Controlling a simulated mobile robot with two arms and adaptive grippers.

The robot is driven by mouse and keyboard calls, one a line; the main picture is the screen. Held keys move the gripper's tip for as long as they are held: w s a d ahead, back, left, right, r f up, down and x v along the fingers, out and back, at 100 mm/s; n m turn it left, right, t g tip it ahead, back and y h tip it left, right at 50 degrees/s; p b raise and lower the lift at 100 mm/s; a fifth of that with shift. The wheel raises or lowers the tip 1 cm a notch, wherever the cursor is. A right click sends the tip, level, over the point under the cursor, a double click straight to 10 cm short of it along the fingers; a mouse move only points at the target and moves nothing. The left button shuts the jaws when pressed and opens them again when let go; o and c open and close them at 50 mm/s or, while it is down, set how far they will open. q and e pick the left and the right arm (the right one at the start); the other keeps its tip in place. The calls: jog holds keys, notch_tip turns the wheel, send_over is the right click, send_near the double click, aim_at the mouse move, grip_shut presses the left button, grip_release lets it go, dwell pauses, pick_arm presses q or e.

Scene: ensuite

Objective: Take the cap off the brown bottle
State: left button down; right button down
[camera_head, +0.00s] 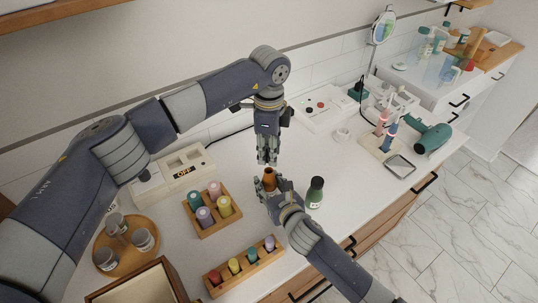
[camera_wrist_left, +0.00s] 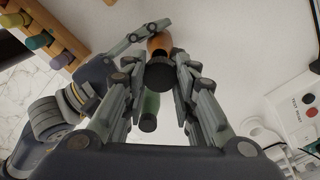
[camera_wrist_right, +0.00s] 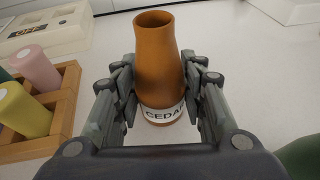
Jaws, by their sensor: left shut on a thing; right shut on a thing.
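The brown bottle (camera_head: 269,177) stands upright, and my right gripper (camera_head: 273,187) is shut around its lower body. In the right wrist view the brown bottle (camera_wrist_right: 158,62) shows an open, bare top and a white label reading "CEDA", partly covered. My left gripper (camera_head: 267,160) points down just above the bottle. In the left wrist view it is shut on a dark round cap (camera_wrist_left: 158,73), with the brown bottle (camera_wrist_left: 160,42) beyond it. The cap is apart from the bottle's mouth.
A green bottle with a dark cap (camera_head: 316,191) stands close to the right of my right gripper. Wooden racks with coloured bottles (camera_head: 213,229) (camera_head: 215,278) and a round tray of jars (camera_head: 148,257) are at left. A green hair dryer (camera_head: 433,137) lies at right.

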jog(key=c, duration=0.9)
grip_release()
jog(key=shift+f, duration=0.1)
